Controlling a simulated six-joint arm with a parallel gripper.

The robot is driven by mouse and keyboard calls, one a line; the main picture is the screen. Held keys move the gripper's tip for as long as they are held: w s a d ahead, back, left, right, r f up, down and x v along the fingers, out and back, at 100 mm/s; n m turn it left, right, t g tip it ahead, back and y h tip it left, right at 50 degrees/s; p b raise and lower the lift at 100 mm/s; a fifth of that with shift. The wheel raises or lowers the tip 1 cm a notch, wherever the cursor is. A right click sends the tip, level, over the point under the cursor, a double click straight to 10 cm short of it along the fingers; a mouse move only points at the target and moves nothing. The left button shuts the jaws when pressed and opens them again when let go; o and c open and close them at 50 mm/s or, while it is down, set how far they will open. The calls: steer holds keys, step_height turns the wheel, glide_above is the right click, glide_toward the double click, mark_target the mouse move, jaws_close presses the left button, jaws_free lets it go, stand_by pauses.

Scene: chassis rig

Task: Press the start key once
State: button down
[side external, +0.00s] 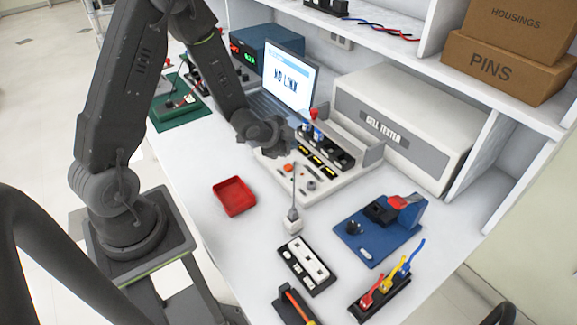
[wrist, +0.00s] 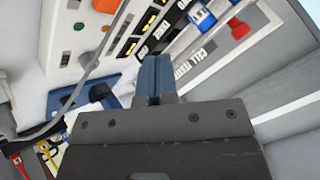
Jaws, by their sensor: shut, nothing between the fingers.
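A pale control panel (side external: 283,182) lies on the bench in front of the cell tester. It carries a round orange button (side external: 289,167), which also shows at the top of the wrist view (wrist: 107,5), and small keys beside it. No label reading "start" is legible, so I cannot tell which one is the start key. My gripper (side external: 290,132) is over the back left part of the panel, near the upright cells. In the wrist view its blue-grey fingers (wrist: 154,76) are together and empty. Contact with the panel cannot be made out.
A thin cable rises from a white plug (side external: 292,220) across the panel's front. The cell tester (side external: 405,125) stands behind. A laptop (side external: 289,75) reads "NO LINK". A red tray (side external: 234,196), a blue fixture (side external: 375,232) and a power strip (side external: 306,264) lie around. Bench between them is clear.

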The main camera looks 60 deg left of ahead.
mark_target(289, 167)
steer(key=shift+f, duration=2.4)
steer(key=shift+f, duration=0.1)
steer(key=shift+f, duration=0.3)
steer(key=shift+f, duration=0.45)
stand_by(0.8)
steer(key=shift+r, duration=0.9)
steer(key=shift+r, duration=2.5)
